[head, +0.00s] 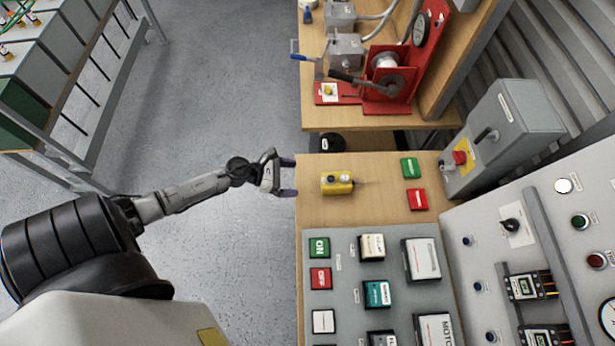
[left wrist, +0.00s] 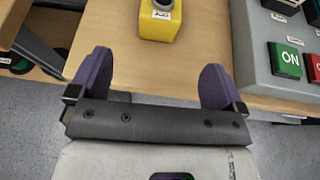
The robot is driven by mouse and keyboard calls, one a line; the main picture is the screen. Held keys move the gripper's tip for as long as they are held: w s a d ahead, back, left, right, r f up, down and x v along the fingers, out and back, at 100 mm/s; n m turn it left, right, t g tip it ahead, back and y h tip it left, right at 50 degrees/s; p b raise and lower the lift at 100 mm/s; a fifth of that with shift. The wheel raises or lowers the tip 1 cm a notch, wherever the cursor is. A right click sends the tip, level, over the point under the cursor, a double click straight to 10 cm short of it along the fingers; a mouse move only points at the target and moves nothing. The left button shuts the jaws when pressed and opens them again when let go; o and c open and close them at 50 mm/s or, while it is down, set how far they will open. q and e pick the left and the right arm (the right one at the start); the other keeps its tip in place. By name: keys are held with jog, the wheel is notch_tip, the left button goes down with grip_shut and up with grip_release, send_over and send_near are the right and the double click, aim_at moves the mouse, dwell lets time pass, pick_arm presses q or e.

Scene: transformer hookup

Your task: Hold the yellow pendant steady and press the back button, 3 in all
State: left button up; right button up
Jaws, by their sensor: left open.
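The yellow pendant (head: 337,183) lies on the wooden bench near its left edge, with small round buttons on its top face. In the left wrist view the pendant (left wrist: 159,22) is at the top, with a dark button and a white label; its far part is cut off. My left gripper (head: 287,177) is open and empty, just off the bench edge to the left of the pendant. In the left wrist view its two purple fingertips (left wrist: 150,80) are spread, with the pendant ahead of and between them, not touching. My right gripper is not in view.
A grey panel (head: 345,245) with ON and OFF buttons stands on the bench nearby. Green and red blocks (head: 410,168) lie right of the pendant. A red winch stand (head: 395,95) sits on the bench (head: 310,115) behind.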

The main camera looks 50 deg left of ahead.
aim_at(324, 181)
pick_arm(q)
jog(key=x, duration=1.1)
jog(key=shift+w+d, duration=0.3)
jog(key=shift+w+d+f, duration=0.35)
jog(key=shift+w+d, duration=0.05)
jog(key=shift+w, duration=0.15)
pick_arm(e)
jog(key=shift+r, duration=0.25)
pick_arm(q)
jog(key=c, duration=1.2)
jog(key=shift+o, duration=0.2)
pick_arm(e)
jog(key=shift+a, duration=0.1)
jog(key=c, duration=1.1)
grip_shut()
